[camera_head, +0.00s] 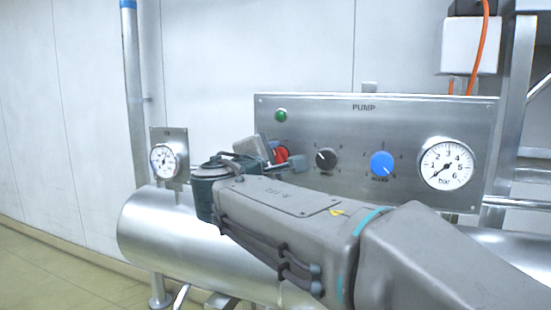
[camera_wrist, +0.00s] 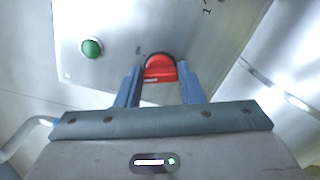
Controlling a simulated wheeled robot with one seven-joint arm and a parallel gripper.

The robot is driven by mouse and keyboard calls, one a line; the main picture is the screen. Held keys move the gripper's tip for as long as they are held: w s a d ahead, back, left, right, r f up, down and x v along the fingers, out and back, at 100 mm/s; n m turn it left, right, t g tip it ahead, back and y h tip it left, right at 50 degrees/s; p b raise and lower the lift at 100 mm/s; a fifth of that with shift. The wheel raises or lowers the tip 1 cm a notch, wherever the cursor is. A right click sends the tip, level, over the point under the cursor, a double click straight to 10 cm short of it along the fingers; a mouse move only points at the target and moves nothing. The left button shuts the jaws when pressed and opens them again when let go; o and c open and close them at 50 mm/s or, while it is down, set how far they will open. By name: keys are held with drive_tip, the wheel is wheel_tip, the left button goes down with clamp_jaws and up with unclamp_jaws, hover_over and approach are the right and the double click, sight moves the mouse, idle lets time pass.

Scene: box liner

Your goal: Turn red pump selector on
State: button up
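The red selector (camera_head: 281,154) is a round red knob on the steel pump panel (camera_head: 340,113), left of the black and blue knobs. In the head view my gripper (camera_head: 268,155) is right at it and hides part of it. In the wrist view the red selector (camera_wrist: 160,68) shows between the two blue fingers of my gripper (camera_wrist: 160,76), with a raised bar across its lower part. The fingers stand apart, one on each side, with a gap visible next to the knob. I cannot tell how deep the fingertips reach around it.
A black knob (camera_head: 326,159) and a blue knob (camera_head: 382,163) sit to the right, then a pressure gauge (camera_head: 446,164). A green lamp (camera_head: 281,115) is above the red selector. A steel cylinder (camera_head: 150,225) lies below the panel, with another gauge (camera_head: 163,160) at left.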

drive_tip(key=shift+c, duration=0.6)
drive_tip(key=shift+f+b, duration=0.1)
drive_tip(key=shift+b, duration=0.25)
drive_tip(key=shift+f+m+b, duration=0.1)
drive_tip(key=shift+m+b, duration=0.2)
drive_tip(key=shift+b, duration=0.05)
drive_tip(key=m+b, duration=0.1)
drive_tip(key=b, duration=0.1)
drive_tip(key=m+b, duration=0.1)
drive_tip(key=b, duration=0.1)
drive_tip(key=shift+f+m+b, duration=0.25)
drive_tip(key=shift+m+b, duration=0.15)
drive_tip(key=m+b, duration=0.3)
drive_tip(key=b, duration=0.1)
drive_tip(key=shift+r+m+b, duration=0.2)
drive_tip(key=shift+m+b, duration=0.95)
drive_tip(key=shift+m, duration=0.05)
